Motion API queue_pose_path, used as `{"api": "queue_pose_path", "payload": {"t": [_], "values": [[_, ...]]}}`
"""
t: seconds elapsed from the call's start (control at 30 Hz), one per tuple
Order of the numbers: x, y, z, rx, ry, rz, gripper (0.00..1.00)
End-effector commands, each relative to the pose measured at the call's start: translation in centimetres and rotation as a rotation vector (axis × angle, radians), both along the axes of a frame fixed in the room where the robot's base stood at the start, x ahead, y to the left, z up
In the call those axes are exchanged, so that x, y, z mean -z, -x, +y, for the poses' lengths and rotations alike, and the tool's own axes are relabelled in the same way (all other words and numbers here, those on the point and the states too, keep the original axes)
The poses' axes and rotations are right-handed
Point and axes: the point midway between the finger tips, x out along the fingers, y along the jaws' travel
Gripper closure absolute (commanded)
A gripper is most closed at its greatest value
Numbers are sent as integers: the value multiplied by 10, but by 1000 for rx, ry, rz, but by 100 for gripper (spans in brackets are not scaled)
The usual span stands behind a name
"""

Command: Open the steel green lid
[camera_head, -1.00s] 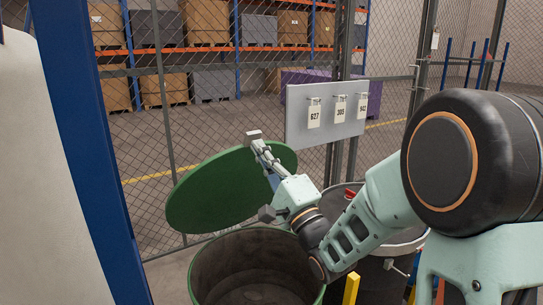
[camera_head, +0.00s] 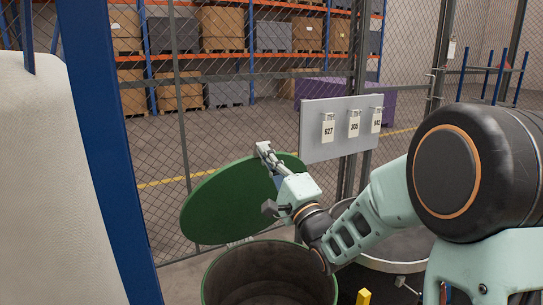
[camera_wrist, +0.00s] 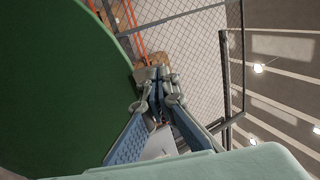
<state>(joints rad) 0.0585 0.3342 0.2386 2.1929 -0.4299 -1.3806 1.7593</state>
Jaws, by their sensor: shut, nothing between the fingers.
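The green lid (camera_head: 232,204) is a round disc. It stands steeply tilted up at the back of a dark drum (camera_head: 265,275) with a green rim, and the drum's mouth is uncovered. In the wrist view the lid (camera_wrist: 60,80) fills the left side as a dark green curved face. My gripper (camera_head: 264,149) is in front of the lid's upper right part in the head view. In the wrist view my gripper (camera_wrist: 155,78) has its fingertips together beside the lid's edge, with nothing between them. I cannot tell whether it touches the lid.
A second, grey-rimmed drum (camera_head: 390,250) stands to the right, partly behind my arm. A board with number tags (camera_head: 340,128) hangs on the mesh fence (camera_head: 225,130) behind. A blue post (camera_head: 100,150) and a white sack (camera_head: 30,180) stand at left.

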Motion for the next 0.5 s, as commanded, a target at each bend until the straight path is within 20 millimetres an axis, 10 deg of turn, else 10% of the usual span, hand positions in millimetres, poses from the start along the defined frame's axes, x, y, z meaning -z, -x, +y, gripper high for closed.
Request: {"api": "queue_pose_path", "payload": {"t": [0.5], "values": [[-55,-100,68,-2,153,230,100]]}}
